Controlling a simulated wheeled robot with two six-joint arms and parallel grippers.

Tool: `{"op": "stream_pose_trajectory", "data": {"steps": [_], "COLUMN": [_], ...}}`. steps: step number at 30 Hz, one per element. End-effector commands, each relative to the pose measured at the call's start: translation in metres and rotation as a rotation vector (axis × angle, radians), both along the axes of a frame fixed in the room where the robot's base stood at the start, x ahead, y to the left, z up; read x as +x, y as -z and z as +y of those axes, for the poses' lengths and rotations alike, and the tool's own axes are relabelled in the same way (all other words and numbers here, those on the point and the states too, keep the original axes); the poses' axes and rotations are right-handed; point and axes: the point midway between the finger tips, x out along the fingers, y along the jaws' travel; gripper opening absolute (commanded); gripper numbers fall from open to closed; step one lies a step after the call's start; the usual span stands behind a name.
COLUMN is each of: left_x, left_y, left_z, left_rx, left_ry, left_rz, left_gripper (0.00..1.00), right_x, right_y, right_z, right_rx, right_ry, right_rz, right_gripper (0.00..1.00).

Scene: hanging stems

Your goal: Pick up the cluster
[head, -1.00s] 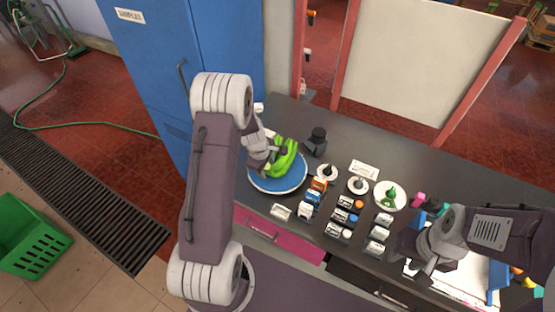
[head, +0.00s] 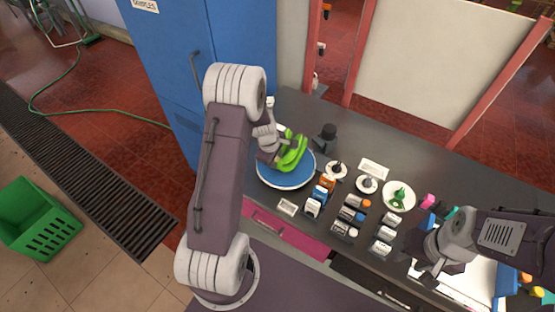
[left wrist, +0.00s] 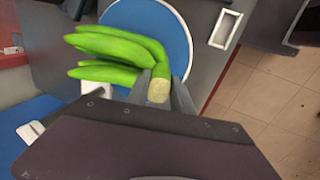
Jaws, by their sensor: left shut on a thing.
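The cluster (head: 291,153) is a bunch of green, banana-like fruit over the round blue disc with a white rim (head: 278,182). In the left wrist view the cluster (left wrist: 115,50) has several fingers pointing left and a pale cut stem end. My left gripper (head: 272,154) is shut on the cluster; its fingertips (left wrist: 162,90) are either side of the stem end. I cannot tell whether the cluster touches the disc. My right gripper (head: 430,270) is over the right part of the counter, away from the cluster; its jaws are not clear.
A dark grey counter (head: 340,150) carries small plates, one with a green item (head: 398,196), and several small labelled boxes (head: 352,214). A black object (head: 325,137) stands right behind the disc. A blue cabinet (head: 215,80) rises at the back left. A green crate (head: 45,222) is on the floor.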

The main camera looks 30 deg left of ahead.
Motion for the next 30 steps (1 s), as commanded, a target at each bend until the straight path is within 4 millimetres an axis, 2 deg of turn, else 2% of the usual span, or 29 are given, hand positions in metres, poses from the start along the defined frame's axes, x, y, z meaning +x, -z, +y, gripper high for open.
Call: {"op": "stream_pose_trajectory", "data": {"steps": [7, 21, 25, 30], "left_x": [0.002, -0.005, -0.007, -0.008], "left_y": [-0.035, -0.085, -0.095, -0.101], "left_z": [-0.003, -0.092, -0.108, -0.116], "left_rx": [0.002, 0.001, 0.0, 0.0], "left_ry": [0.002, 0.007, 0.004, 0.002], "left_rz": [-0.007, -0.01, -0.009, -0.007], "left_gripper": [0.0, 0.0, 0.0, 0.0], "right_x": [0.0, 0.0, 0.0, 0.0], "right_y": [-0.004, 0.004, 0.007, 0.007], "right_z": [0.0, 0.0, 0.0, 0.0], "right_rx": [0.0, 0.0, 0.0, 0.0], "right_ry": [0.0, 0.0, 0.0, 0.0], "right_rz": [0.0, 0.0, 0.0, 0.0], "right_gripper": [0.36, 0.36, 0.36, 0.36]}}
